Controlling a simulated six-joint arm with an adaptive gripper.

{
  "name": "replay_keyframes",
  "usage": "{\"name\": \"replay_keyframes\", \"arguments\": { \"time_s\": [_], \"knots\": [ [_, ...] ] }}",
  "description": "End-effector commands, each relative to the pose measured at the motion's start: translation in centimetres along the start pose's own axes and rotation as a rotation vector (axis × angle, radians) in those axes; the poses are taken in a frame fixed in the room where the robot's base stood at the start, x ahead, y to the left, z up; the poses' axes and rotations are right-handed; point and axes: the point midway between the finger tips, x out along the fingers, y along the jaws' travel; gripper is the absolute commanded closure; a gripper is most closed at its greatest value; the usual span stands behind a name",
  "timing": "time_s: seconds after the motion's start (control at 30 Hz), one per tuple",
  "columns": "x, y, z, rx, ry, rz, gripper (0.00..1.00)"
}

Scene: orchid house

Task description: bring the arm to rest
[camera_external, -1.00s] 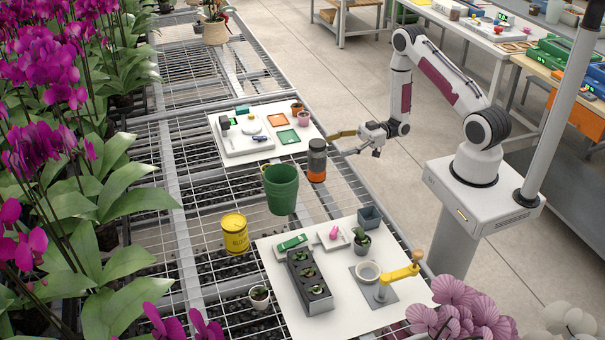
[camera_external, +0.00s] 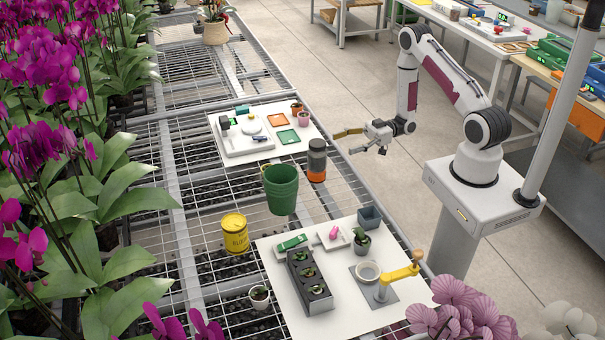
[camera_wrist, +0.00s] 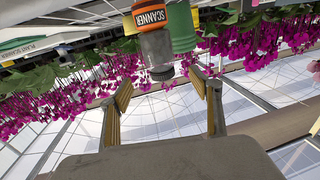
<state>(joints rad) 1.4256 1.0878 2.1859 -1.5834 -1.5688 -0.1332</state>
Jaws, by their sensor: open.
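My gripper (camera_external: 366,141) is open and empty. It hangs in the air beside the right edge of the mesh bench (camera_external: 190,190), to the right of the orange and grey scanner canister (camera_external: 317,160). In the wrist view my gripper (camera_wrist: 168,88) shows two yellow-padded fingers spread apart with nothing between them. The canister, marked SCANNER (camera_wrist: 150,20), appears in that view beyond the fingertips, apart from them. My arm is bent, with its upper link raised and its forearm hanging down.
A green bucket (camera_external: 281,190) and a yellow tin (camera_external: 234,234) stand on the bench. A white board (camera_external: 270,258) at the front holds a black planter (camera_external: 310,283) and a yellow clamp (camera_external: 400,274). Another white board (camera_external: 309,131) lies farther back. Clear floor lies between bench and base.

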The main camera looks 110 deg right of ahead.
Motion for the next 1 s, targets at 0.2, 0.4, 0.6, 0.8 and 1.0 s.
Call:
{"name": "replay_keyframes", "arguments": {
  "time_s": [0.2, 0.4, 0.6, 0.8, 1.0],
  "knots": [
    [0.0, 0.0, 0.0, 0.000, 0.000, 0.000, 0.37],
    [0.2, 0.3, -0.2, -0.006, -0.008, 0.002, 0.37],
    [1.1, 1.7, -1.1, -0.033, -0.047, 0.017, 0.37],
    [2.8, 4.1, -3.1, -0.078, -0.117, 0.054, 0.37],
    [4.8, 6.2, -5.3, -0.129, -0.192, 0.096, 0.37]
  ]
}}
